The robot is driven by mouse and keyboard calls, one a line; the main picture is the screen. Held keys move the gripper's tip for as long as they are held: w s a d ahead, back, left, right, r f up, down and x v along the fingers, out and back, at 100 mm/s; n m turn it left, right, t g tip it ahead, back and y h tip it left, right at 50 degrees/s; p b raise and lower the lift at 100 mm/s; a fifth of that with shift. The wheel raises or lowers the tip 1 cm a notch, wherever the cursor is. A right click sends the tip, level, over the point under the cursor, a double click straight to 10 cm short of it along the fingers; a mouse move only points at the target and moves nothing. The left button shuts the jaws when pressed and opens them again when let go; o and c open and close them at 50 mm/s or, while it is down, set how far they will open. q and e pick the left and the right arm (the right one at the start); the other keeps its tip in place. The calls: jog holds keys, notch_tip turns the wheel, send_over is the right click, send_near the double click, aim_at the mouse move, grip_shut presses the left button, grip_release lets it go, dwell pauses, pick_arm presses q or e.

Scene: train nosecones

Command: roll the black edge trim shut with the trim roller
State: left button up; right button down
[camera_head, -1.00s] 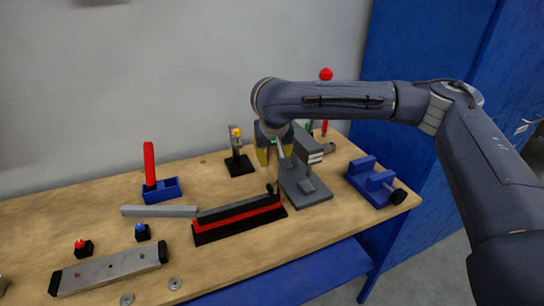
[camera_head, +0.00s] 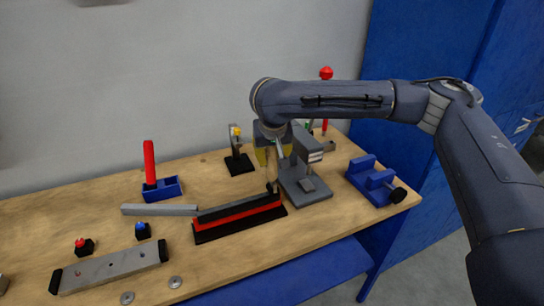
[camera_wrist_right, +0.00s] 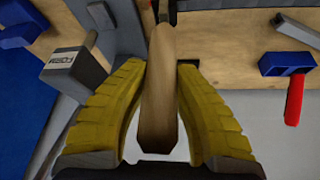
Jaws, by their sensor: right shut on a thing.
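The black edge trim (camera_head: 235,209) lies along a red strip (camera_head: 237,218) on a dark base near the middle of the bench. My right gripper (camera_head: 272,160) is above the trim's right end. In the right wrist view, its yellow fingers (camera_wrist_right: 161,75) are shut on the wooden handle of the trim roller (camera_wrist_right: 159,100). In the head view the roller is mostly hidden; a small dark part (camera_head: 271,187) shows at the trim's right end. I cannot tell whether it touches the trim. My left gripper is not in view.
A grey press-like device (camera_head: 305,185) stands close right of the trim, with a blue vise (camera_head: 375,182) beyond it. A grey bar (camera_head: 160,210) lies left of the trim. A red-handled tool stands in a blue holder (camera_head: 168,189). The front left holds a metal plate (camera_head: 110,269).

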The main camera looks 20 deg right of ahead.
jog(key=shift+s+a+f, duration=0.1)
jog(key=shift+s+a, duration=0.1)
jog(key=shift+a, duration=1.35)
jog(key=shift+s+a, duration=0.15)
jog(key=shift+a, duration=1.2)
jog(key=shift+s+a, duration=0.2)
jog(key=shift+a, duration=1.1)
jog(key=shift+s+a, duration=0.15)
jog(key=shift+a, duration=1.3)
